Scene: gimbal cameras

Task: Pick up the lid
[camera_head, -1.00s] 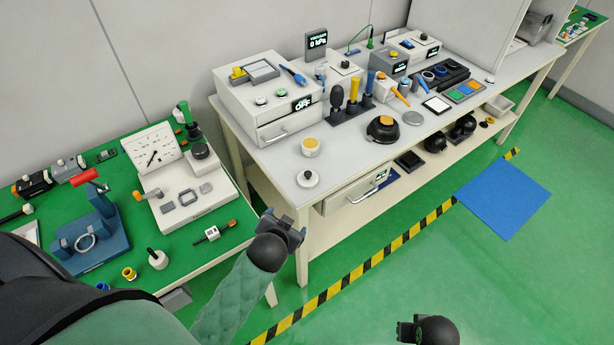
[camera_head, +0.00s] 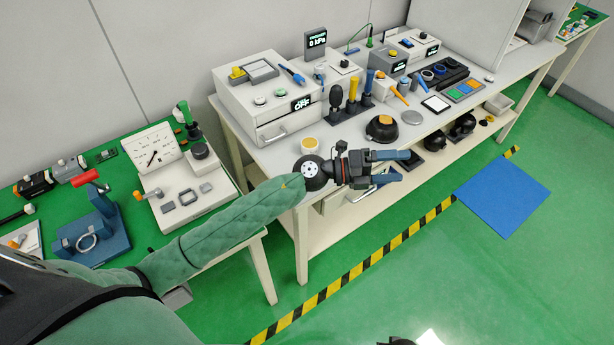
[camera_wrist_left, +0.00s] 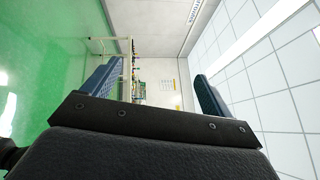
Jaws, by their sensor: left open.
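The small round white lid with a dark knob, seen earlier near the front left of the white workbench (camera_head: 470,92), is hidden behind my left wrist. A flat grey disc (camera_head: 412,118) lies farther right on that bench, beside a black round pot with an orange top (camera_head: 382,128). My left gripper (camera_head: 397,167) is open and empty, held level in front of the bench's front edge, fingers pointing right. Its two blue-grey fingers stand wide apart in the left wrist view (camera_wrist_left: 155,92), with nothing between them. Only a dark sliver, perhaps of my right gripper, shows at the bottom edge.
A white and orange round jar (camera_head: 310,145) stands just behind my left wrist. A drawer unit (camera_head: 262,100) and a rack of upright tools (camera_head: 350,108) stand farther back. A green table (camera_head: 130,215) with fixtures is at left. The floor at right is clear around a blue mat (camera_head: 503,198).

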